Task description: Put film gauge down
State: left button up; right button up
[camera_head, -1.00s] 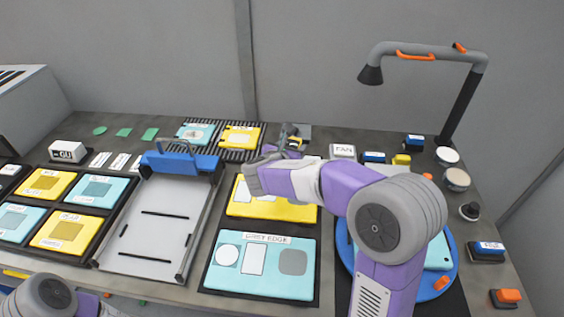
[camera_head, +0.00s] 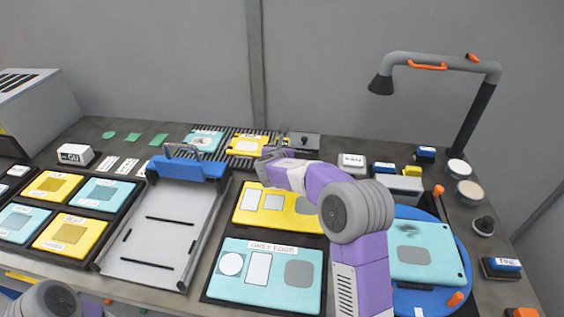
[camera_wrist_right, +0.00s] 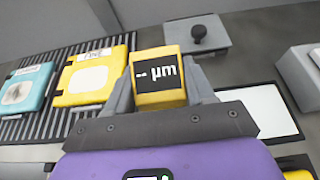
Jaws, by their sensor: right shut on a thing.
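The film gauge (camera_wrist_right: 160,80) is a small yellow block with a dark screen reading "-- µm" in the right wrist view. My right gripper (camera_wrist_right: 160,96) is shut on it, with one grey finger on each side. In the head view, my right gripper (camera_head: 280,146) is at the back of the table, near the right end of the dark ribbed rack; the arm and hand hide most of the gauge there. I cannot tell whether the gauge touches the table. My left gripper is out of view; only part of that arm shows at the bottom left.
A grey plate with a black knob (camera_wrist_right: 198,36) lies just behind the gauge. The ribbed rack (camera_wrist_right: 45,126) with teal and yellow cards is to its left. A white labelled block (camera_head: 352,164), a blue turntable (camera_head: 452,235) and a tall lamp (camera_head: 470,120) stand to the right.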

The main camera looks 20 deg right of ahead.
notch_tip(320, 180, down, 4)
jog(key=shift+f+b, duration=0.25)
jog(key=shift+b, duration=0.6)
jog(key=shift+r, duration=0.1)
jog(key=shift+f, duration=0.25)
jog(key=o, duration=1.3)
jog(key=shift+r, duration=0.1)
